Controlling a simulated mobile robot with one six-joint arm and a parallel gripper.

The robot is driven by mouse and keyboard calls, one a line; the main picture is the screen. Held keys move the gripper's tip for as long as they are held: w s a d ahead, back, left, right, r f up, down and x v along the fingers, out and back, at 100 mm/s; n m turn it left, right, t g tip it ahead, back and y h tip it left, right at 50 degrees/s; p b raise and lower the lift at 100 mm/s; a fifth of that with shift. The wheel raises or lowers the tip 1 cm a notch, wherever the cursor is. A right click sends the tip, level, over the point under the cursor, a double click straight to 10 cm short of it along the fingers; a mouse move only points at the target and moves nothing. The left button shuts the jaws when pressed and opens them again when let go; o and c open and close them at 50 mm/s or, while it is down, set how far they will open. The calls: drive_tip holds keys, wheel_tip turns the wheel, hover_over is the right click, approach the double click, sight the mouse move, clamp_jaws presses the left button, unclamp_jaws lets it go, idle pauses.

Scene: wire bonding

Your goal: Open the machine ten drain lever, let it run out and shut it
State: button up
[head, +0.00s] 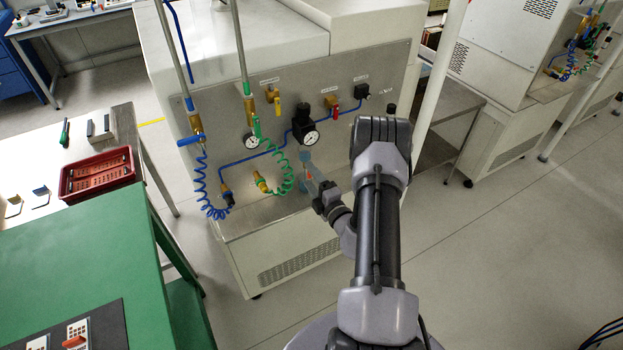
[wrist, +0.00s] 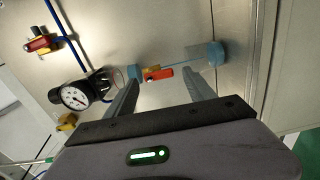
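The small orange-red drain lever (wrist: 158,73) shows in the wrist view below the clear bowl (wrist: 108,83) of the regulator unit with its round gauge (wrist: 76,96). My gripper (wrist: 174,62) is open, its blue fingertips wide apart. The lever lies between them in the picture, close to the left fingertip; contact cannot be told. A thin light-blue line (wrist: 186,65) runs from the lever's fitting towards the right fingertip; I cannot tell whether it is tube or liquid. In the head view my gripper (head: 306,172) is at the front panel below the black regulator (head: 304,124), partly hiding the lever.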

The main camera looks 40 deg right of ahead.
drive_tip(key=p+v, duration=0.2)
drive_tip(key=v, duration=1.5)
drive_tip(key=shift+s+a, duration=0.15)
drive_tip(key=shift+a, duration=0.05)
